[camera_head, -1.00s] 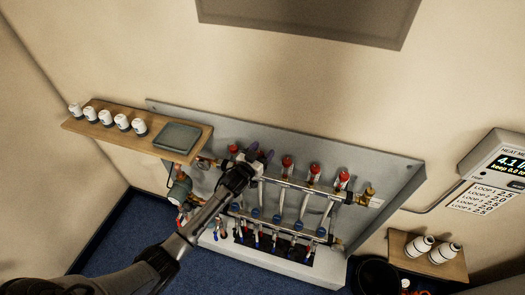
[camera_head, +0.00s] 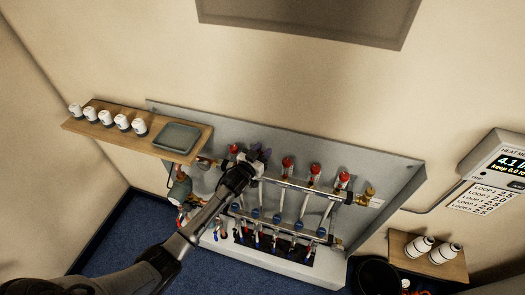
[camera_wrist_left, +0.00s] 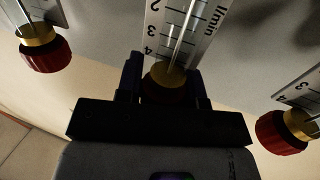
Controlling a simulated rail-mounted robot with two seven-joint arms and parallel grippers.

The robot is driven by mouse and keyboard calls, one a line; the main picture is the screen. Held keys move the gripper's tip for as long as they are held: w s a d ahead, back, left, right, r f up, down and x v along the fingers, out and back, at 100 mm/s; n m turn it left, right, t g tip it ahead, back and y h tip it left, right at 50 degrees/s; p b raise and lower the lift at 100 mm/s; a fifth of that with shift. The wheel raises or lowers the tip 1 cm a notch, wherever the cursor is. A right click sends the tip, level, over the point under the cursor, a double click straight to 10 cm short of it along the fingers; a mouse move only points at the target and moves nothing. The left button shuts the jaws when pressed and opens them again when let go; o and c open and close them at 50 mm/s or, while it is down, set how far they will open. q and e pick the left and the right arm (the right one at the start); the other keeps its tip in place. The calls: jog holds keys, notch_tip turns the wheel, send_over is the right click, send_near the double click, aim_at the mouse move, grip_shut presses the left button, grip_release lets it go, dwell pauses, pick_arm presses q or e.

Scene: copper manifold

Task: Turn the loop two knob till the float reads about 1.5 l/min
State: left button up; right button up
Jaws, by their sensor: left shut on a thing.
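My left gripper (camera_head: 260,155) is at the second flow meter from the left on the manifold's upper bar. In the left wrist view its fingers (camera_wrist_left: 168,88) are shut around a dark red knob (camera_wrist_left: 166,96), mostly hidden between them, below a brass collar (camera_wrist_left: 166,74). The clear gauge tube (camera_wrist_left: 182,28) above has a white scale with 2, 3, 4 and l/min. I cannot make out where its float stands. My right gripper is not in view.
Neighbouring red knobs (camera_wrist_left: 46,54) and (camera_wrist_left: 282,132) stand close on both sides. A wooden shelf (camera_head: 195,150) with white caps and a grey tray is at the left. A heat meter (camera_head: 505,165) reading 4.1 and a loop list (camera_head: 483,197) hang at the right.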

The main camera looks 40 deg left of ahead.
pick_arm(q)
jog(key=shift+y, duration=0.3)
jog(key=n+y, duration=0.1)
jog(key=n+g+y+b, duration=0.1)
jog(key=y, duration=0.1)
jog(key=shift+a+r+n+y, duration=0.1)
jog(key=shift+a+n+y, duration=0.1)
jog(key=shift+n+y, duration=0.15)
jog(key=o, duration=0.9)
jog(key=shift+s, duration=0.1)
